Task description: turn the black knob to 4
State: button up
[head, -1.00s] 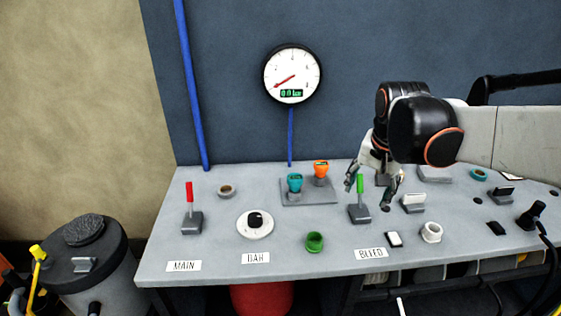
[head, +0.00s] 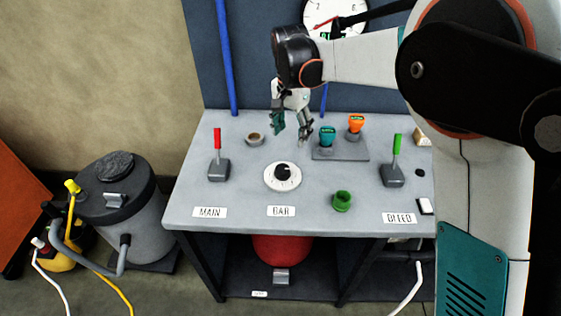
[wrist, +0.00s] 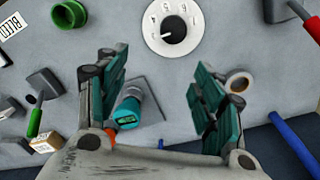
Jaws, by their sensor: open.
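The black knob (head: 282,170) sits at the centre of a round white dial (head: 269,183) behind the BAR label (head: 281,211) on the grey bench. In the wrist view the knob (wrist: 176,26) shows a white pointer line, and numbers ring the white dial (wrist: 155,43); I cannot read clearly which number it points at. My gripper (head: 291,135) is open and empty, above the bench behind the dial. In the wrist view its fingers (wrist: 160,85) are spread wide, with the knob beyond their tips, apart from them.
A teal-topped fitting (head: 327,136) and an orange one (head: 356,123) stand on a plate right of my gripper. A red lever (head: 217,140) is left, a green lever (head: 397,145) right. A green cup (head: 342,201) and a tan ring (head: 255,139) sit near the dial.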

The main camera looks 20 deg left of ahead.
aim_at(283, 168)
jog(key=f+b, duration=0.1)
jog(key=f, duration=0.4)
jog(key=a+f+b, duration=0.1)
jog(key=f, duration=0.4)
jog(key=s+a+f+b, duration=0.1)
jog(key=f, duration=0.3)
jog(key=shift+f, duration=0.4)
jog(key=c, duration=1)
